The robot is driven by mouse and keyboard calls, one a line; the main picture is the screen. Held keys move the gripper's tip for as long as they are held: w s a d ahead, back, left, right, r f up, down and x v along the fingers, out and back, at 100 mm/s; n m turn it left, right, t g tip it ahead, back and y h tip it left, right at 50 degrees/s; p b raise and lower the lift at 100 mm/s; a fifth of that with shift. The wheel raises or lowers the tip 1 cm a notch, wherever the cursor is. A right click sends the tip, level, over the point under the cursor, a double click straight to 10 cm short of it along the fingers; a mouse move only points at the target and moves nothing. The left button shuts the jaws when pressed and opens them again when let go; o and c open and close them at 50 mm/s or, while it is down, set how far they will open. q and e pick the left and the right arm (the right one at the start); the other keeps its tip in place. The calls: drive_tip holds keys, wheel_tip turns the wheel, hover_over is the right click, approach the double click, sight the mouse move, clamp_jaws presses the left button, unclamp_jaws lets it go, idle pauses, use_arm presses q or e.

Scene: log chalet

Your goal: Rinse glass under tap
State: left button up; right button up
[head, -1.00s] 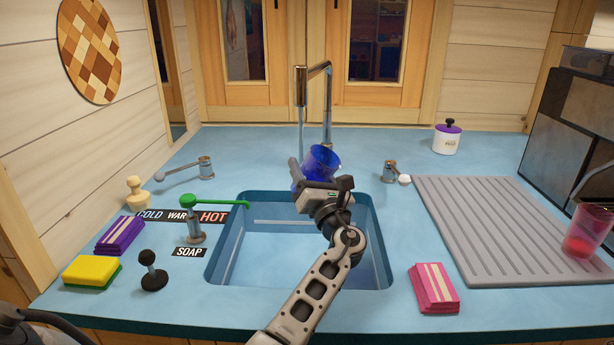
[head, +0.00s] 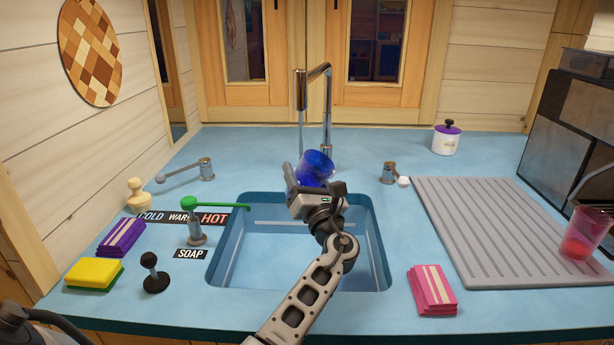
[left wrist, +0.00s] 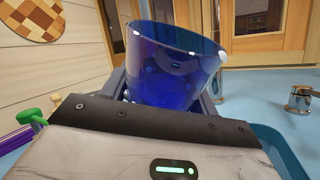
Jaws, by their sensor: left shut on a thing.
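A blue see-through glass (head: 317,168) is held by my left gripper (head: 308,184) above the back part of the sink (head: 236,262). In the left wrist view the glass (left wrist: 172,68) stands between the fingers, its open rim showing and its bottom hidden by the gripper. In the head view it looks tilted. The chrome tap (head: 327,105) stands behind the sink, and a thin stream of water (head: 301,135) falls from its spout. The stream's lower end meets the left side of the glass in the picture; I cannot tell whether water enters it. My right gripper is not seen.
Right are another lever (head: 392,175), a grey drainboard (head: 490,230), a pink sponge (head: 432,290) and a red-filled cup (head: 583,235).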

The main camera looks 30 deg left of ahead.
sight(303, 184)
use_arm(q)
drive_tip(key=shift+s+d+r+p, duration=0.1)
drive_tip(key=shift+s+d+p, duration=0.3)
drive_tip(key=shift+s, duration=0.25)
drive_tip(key=shift+s+d+r+p, duration=0.1)
drive_tip(key=shift+s+d+p, duration=0.15)
drive_tip(key=shift+s+p, duration=0.3)
drive_tip(key=shift+s+d+p, duration=0.3)
drive_tip(key=shift+s+d, duration=0.05)
drive_tip(key=shift+s, duration=0.35)
drive_tip(key=shift+s+d+f+p, duration=0.1)
drive_tip(key=shift+s+d+p, duration=0.25)
drive_tip(key=shift+s, duration=0.3)
drive_tip(key=shift+s+d+p, duration=0.3)
drive_tip(key=shift+s+d, duration=0.05)
drive_tip(key=shift+s, duration=0.3)
drive_tip(key=s+d+r, duration=0.2)
drive_tip(key=s+r, duration=0.1)
drive_tip(key=s, duration=0.1)
drive_tip(key=shift+s+d+r, duration=0.25)
drive_tip(key=shift+r, duration=0.15)
drive_tip(key=shift+f, duration=0.1)
